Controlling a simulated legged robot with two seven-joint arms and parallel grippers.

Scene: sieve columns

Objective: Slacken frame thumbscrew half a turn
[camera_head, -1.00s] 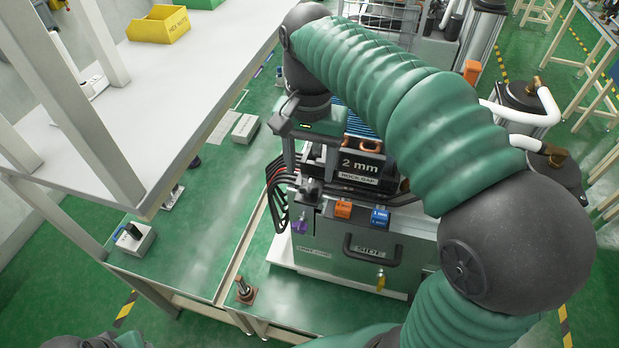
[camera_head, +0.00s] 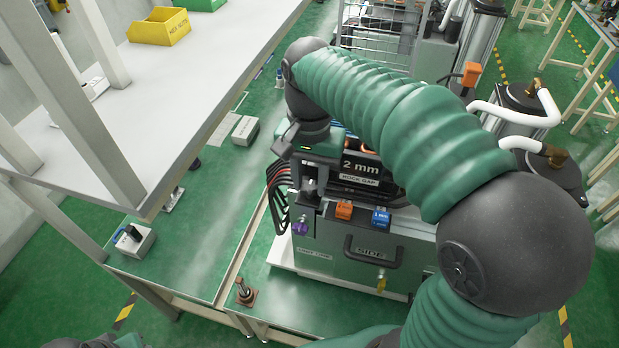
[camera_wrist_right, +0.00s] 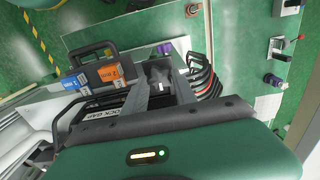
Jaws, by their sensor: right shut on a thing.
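The dark frame thumbscrew (camera_wrist_right: 161,76) is at the top corner of the grey-green machine frame (camera_head: 340,232), beside the 2 mm rock-gap block (camera_head: 361,168). My right gripper (camera_head: 309,183) comes down over that corner. In the right wrist view its two grey fingers (camera_wrist_right: 164,87) are closed on the thumbscrew from both sides. The fingers and the gripper body hide part of the thumbscrew in the head view. Of my left arm, only small pieces show at the bottom left edge; its gripper is out of view.
Orange (camera_head: 344,210) and blue (camera_head: 381,216) tags sit on the frame's top edge, with a black handle (camera_head: 372,250) below. The green bench (camera_head: 205,235) is mostly clear further left.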

